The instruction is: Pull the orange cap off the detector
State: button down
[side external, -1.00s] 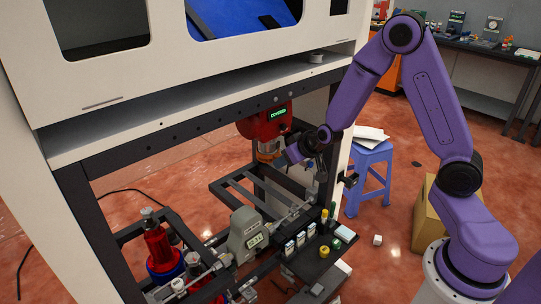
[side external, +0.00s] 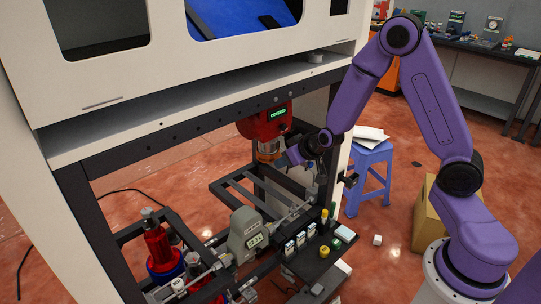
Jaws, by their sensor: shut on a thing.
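The red detector (side external: 264,124) with a small green display hangs under the dark beam of the white frame. The orange cap (side external: 268,148) is at the detector's lower end, directly below the red body. My gripper (side external: 279,157) reaches in from the right at the cap's height and is shut on the cap. The fingertips are small and partly hidden here, so their exact contact is hard to see. I cannot make out a clear gap between cap and detector.
Below stand a grey device with a display (side external: 245,235) and a black shelf (side external: 322,255) with small bottles. A red cylinder (side external: 159,245) stands at the lower left. The white frame's post (side external: 340,165) is close to my wrist. A blue stool (side external: 371,170) stands behind.

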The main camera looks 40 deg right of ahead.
jog(key=shift+s+f+t, duration=0.1)
jog(key=shift+f+t, duration=0.3)
dwell(0.5)
jog(key=shift+f, duration=0.6)
dwell(0.9)
jog(key=shift+f+g, duration=0.6)
jog(key=shift+f, duration=0.9)
jog(key=s, duration=0.9)
dwell(0.9)
